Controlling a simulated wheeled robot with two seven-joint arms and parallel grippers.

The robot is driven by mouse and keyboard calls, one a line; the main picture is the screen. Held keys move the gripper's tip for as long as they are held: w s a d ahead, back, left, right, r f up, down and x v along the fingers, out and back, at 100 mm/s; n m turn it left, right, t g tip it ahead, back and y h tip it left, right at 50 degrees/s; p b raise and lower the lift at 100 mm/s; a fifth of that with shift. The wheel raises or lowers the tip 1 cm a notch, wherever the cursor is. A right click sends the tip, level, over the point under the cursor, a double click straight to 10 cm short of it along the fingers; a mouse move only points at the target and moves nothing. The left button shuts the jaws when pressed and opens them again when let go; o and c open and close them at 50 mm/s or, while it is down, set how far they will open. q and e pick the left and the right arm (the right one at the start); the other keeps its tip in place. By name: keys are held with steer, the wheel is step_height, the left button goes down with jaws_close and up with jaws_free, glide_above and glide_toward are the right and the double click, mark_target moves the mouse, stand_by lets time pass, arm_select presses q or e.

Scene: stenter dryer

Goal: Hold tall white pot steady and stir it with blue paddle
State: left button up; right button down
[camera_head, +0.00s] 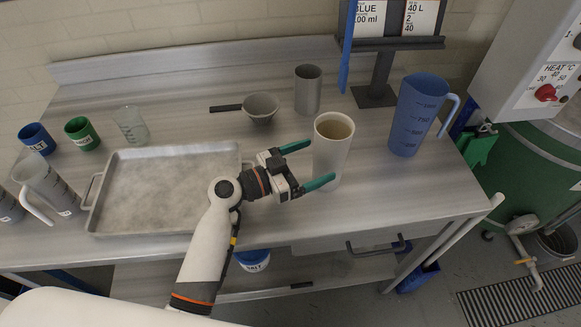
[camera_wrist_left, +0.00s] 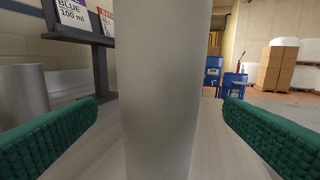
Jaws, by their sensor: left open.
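The tall white pot (camera_head: 331,152) stands upright on the metal bench, with brownish liquid inside. It fills the middle of the left wrist view (camera_wrist_left: 165,90). My left gripper (camera_head: 308,164) is open, its two green fingers on either side of the pot; in the left wrist view gaps show between each finger and the pot. The blue paddle (camera_head: 348,45) is upright at the left of the dark stand behind the pot; its top is cut off by the picture edge. My right gripper is not in view.
A blue measuring jug (camera_head: 415,115) stands right of the pot. A metal cylinder (camera_head: 307,90) and a handled bowl (camera_head: 260,108) stand behind it. A metal tray (camera_head: 165,222) lies left. The dark stand (camera_head: 376,92) holds cards. Cups and a clear jug are at far left.

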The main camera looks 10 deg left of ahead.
mark_target(332, 154)
arm_select(q)
steer(key=shift+x, duration=2.75)
steer(key=shift+c, duration=0.5)
